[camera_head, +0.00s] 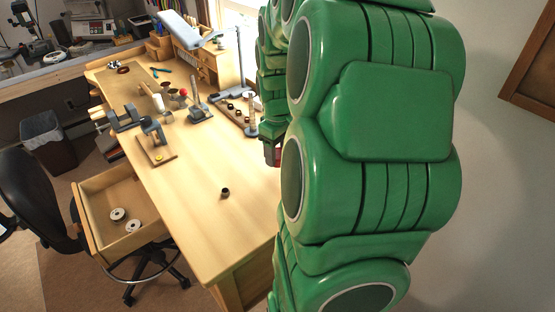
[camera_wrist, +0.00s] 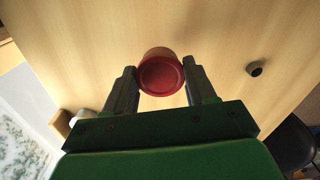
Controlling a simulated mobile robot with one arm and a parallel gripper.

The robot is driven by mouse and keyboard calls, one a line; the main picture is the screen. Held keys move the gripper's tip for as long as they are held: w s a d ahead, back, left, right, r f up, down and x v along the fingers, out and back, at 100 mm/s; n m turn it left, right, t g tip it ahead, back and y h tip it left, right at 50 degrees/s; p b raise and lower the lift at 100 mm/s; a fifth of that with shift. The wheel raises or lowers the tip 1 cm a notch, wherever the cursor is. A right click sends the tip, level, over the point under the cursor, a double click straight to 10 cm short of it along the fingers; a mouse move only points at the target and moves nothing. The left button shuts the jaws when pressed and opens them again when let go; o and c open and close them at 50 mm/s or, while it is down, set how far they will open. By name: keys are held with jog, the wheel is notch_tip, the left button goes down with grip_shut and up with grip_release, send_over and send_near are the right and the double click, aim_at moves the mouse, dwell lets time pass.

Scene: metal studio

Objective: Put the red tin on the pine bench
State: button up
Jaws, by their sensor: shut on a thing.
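The red tin (camera_wrist: 161,74) is between the two fingers of my gripper (camera_wrist: 160,84) in the wrist view, and the gripper is shut on it. The pale wooden top of the pine bench (camera_wrist: 90,30) fills the view behind the tin. I cannot tell whether the tin touches the top or is held above it. In the head view the bench (camera_head: 215,235) runs from the lower middle to the upper left. My green arm hides its right side, and the gripper end (camera_head: 272,152) shows only partly at the arm's left edge.
A small dark cylinder (camera_head: 225,193) stands on the bench's near part; it also shows in the wrist view (camera_wrist: 255,69). Clamps, tools and a ring rack (camera_head: 238,113) occupy the far part. An open drawer (camera_head: 127,214) juts out left. The near bench top is mostly clear.

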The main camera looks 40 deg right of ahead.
aim_at(278, 152)
jog(key=shift+w+d+f, duration=0.15)
jog(key=shift+w+f, duration=0.15)
jog(key=shift+f, duration=1.65)
jog(key=shift+f, duration=0.15)
jog(key=o, duration=1)
jog(key=shift+o, duration=0.2)
